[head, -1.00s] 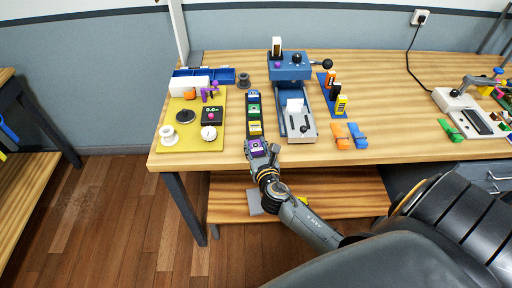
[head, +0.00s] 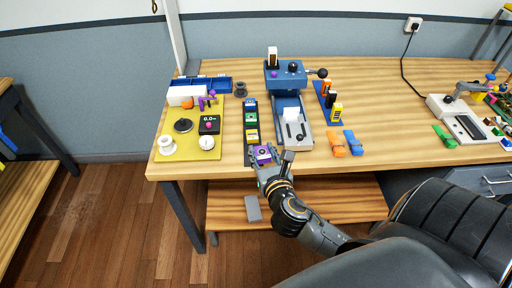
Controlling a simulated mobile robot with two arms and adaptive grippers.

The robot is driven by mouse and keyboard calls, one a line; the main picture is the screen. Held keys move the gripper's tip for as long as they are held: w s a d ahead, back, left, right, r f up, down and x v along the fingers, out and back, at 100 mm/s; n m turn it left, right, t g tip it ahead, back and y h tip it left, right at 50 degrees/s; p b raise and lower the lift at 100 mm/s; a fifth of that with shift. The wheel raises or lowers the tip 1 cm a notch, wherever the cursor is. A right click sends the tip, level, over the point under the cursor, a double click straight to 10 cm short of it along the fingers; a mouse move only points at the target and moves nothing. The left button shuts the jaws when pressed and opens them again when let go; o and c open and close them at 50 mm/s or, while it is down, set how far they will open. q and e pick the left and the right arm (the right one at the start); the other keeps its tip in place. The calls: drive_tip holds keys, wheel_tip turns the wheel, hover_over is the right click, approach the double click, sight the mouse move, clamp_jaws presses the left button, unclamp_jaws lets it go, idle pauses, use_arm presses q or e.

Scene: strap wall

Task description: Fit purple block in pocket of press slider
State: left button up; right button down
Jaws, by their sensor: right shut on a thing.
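A purple block (head: 263,154) is in my right gripper (head: 266,160), which is shut on it at the near end of the black rack (head: 247,148). The block overlaps the rack's right edge in the head view; I cannot tell how high it is. Blue, green and yellow blocks stand in the rack. The blue press (head: 286,76) stands behind and to the right. Its grey slider (head: 296,142) extends toward the table's front edge, with a white part on it. The slider's pocket is too small to make out. My left gripper is not in view.
A yellow board (head: 188,154) with a dial and spools lies to the left. A blue stand (head: 325,101) with upright blocks is right of the press. Orange (head: 337,139) and blue (head: 355,142) clips lie near the front edge.

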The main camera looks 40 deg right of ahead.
drive_tip(key=r+v, duration=0.1)
drive_tip(key=v, duration=0.5)
drive_tip(key=w+a+r+n+t+y, duration=0.1)
drive_tip(key=w+a+r+n+y, duration=0.3)
drive_tip(key=a, duration=0.5)
wheel_tip(320, 180, up, 3)
drive_tip(key=shift+w+a+f+y, duration=0.25)
drive_tip(key=shift+w+a+y, duration=0.05)
drive_tip(key=shift+w+y, duration=0.4)
drive_tip(key=s+d+f+m+h, duration=0.4)
drive_tip(key=s+d+f+h, duration=0.1)
drive_tip(key=d, duration=0.5)
drive_tip(key=shift+f+g, duration=0.4)
drive_tip(key=shift+f, duration=0.2)
drive_tip(key=shift+s, duration=0.1)
